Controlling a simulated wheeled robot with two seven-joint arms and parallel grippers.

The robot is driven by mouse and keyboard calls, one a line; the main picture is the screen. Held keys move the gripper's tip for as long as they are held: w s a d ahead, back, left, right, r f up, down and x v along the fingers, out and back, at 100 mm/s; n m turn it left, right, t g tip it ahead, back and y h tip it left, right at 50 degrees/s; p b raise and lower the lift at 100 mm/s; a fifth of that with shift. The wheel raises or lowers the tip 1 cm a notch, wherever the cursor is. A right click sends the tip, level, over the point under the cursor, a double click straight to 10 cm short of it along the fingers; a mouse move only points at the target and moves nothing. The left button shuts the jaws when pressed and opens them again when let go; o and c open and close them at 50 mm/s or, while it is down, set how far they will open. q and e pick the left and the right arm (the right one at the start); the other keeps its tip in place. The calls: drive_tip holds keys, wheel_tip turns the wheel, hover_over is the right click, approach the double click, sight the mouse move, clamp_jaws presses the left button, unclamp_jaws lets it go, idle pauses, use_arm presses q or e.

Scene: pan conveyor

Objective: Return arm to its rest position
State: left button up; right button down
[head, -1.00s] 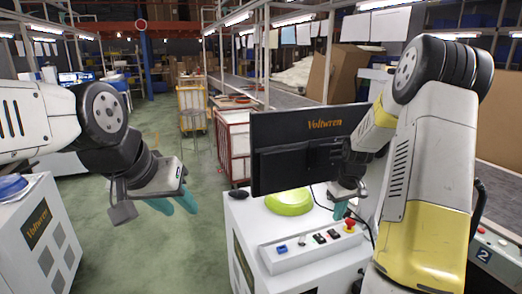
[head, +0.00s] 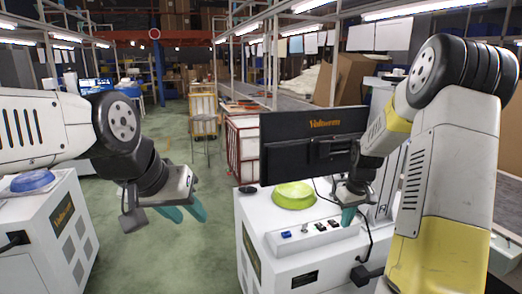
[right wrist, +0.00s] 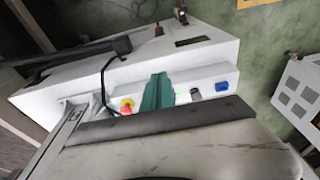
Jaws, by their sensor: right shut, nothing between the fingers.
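My right gripper (head: 348,216) is shut and empty, its teal fingers pointing down at the control panel (head: 270,243) on the white cabinet. In the right wrist view, the shut fingers (right wrist: 157,92) show over the panel, between a red and yellow button (right wrist: 126,105) and a blue switch (right wrist: 221,86). I cannot tell if the fingertips touch the panel. In the head view the gripper hides the red button. My left gripper (head: 188,213) hangs over the floor at left, empty, with its two teal fingers apart.
A black monitor (head: 285,150) stands behind the panel, close to my right arm. A green round dish (head: 294,195) lies on the cabinet (head: 285,277). Another white cabinet (head: 40,225) with a blue object stands under my left arm. Green floor (head: 165,265) is open between the cabinets.

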drive_tip(key=s+a+r+m+t, duration=0.1)
drive_tip(key=s+a+r, duration=0.25)
drive_tip(key=r, duration=0.35)
drive_tip(key=s+a+r+t, duration=0.1)
drive_tip(key=s+a+r, duration=0.2)
drive_tip(key=s+r, duration=0.3)
drive_tip(key=s+a+r+m+t, duration=0.1)
drive_tip(key=s+a+r, duration=0.2)
drive_tip(key=s, duration=0.4)
drive_tip(key=s+a+r+m+t+y, duration=0.1)
drive_tip(key=s+a+r, duration=0.2)
drive_tip(key=s, duration=0.5)
drive_tip(key=shift+s+a+r+y, duration=0.25)
drive_tip(key=shift+a+r+y, duration=0.1)
drive_tip(key=shift+r, duration=0.4)
